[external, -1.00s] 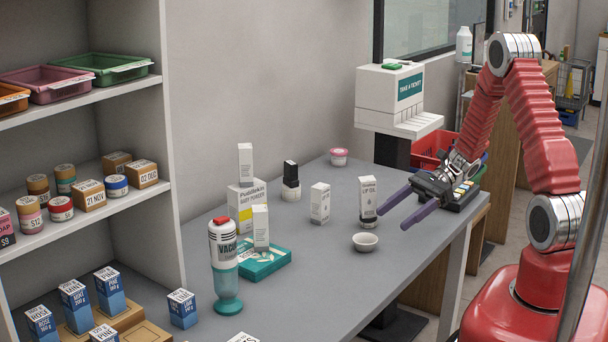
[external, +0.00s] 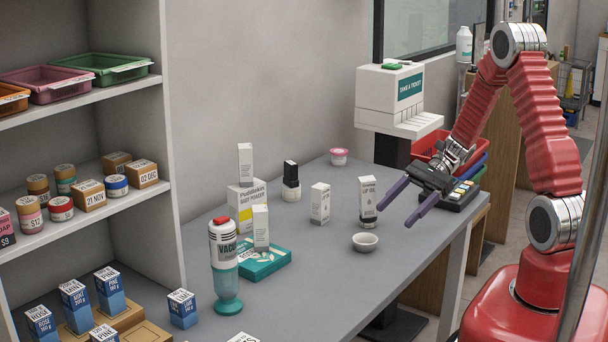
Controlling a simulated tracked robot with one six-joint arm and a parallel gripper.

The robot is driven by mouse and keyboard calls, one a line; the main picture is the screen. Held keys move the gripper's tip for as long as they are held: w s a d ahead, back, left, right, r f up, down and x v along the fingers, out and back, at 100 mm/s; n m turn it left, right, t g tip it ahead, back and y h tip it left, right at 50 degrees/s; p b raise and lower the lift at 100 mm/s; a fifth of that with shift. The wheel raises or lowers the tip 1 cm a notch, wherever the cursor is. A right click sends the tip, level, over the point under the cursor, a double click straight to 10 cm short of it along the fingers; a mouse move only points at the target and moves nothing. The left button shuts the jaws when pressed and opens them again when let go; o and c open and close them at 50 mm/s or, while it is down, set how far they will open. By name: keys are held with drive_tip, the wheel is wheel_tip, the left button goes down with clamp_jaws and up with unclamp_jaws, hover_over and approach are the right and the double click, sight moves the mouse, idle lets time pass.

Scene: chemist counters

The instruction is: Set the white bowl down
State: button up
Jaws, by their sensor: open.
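The small white bowl (external: 365,243) stands upright on the grey counter near its right edge. Nothing holds it. My gripper (external: 395,207) is open, with its two purple fingers spread and empty. It hangs above and to the right of the bowl, apart from it. The fingers point to the left, toward the LIP OIL box (external: 367,203) behind the bowl.
On the grey counter (external: 310,285) stand a white box (external: 320,204), a vacuum-labelled bottle (external: 224,265), a teal box (external: 264,262) and a pink-lidded tub (external: 339,156). A ticket dispenser (external: 391,98) is behind. The counter around the bowl's front is clear.

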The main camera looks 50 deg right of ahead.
drive_tip(key=s+a+r+n+t+h, duration=0.1)
drive_tip(key=s+a+r+n+h, duration=0.3)
drive_tip(key=r+n, duration=0.5)
drive_tip(key=s+a+r+n+t+h, duration=0.1)
drive_tip(key=s+a+r+n+h, duration=0.3)
drive_tip(key=s+r+n+h, duration=0.3)
drive_tip(key=s+r+n, duration=0.2)
drive_tip(key=s+n, duration=0.2)
drive_tip(key=shift+s+a+r+h, duration=0.15)
drive_tip(key=shift+a+r+h, duration=0.2)
drive_tip(key=shift+h, duration=0.05)
